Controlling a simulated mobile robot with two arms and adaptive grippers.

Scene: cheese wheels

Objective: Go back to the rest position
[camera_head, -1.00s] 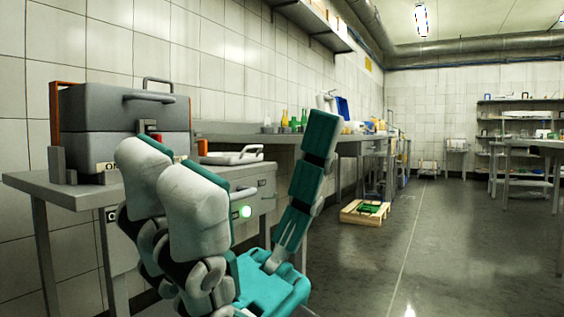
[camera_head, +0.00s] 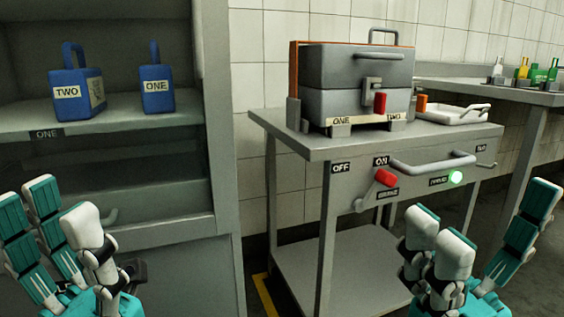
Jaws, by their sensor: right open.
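My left gripper (camera_head: 63,205) is at the lower left of the head view, in front of the grey shelf unit. Its teal-and-white fingers stand apart with nothing between them. My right gripper (camera_head: 490,222) is at the lower right, in front of the metal cart (camera_head: 300,143). Its fingers are spread wide and empty. Both grippers point upward and touch nothing that I can see. Their wrists are cut off by the bottom edge.
The cart bears a grey lidded machine (camera_head: 352,70), a white tray (camera_head: 450,117) and a red switch lever (camera_head: 385,178). Two blue handled blocks, TWO (camera_head: 70,92) and ONE (camera_head: 156,90), stand on the shelf (camera_head: 110,131). A counter with bottles (camera_head: 538,75) is at the back right.

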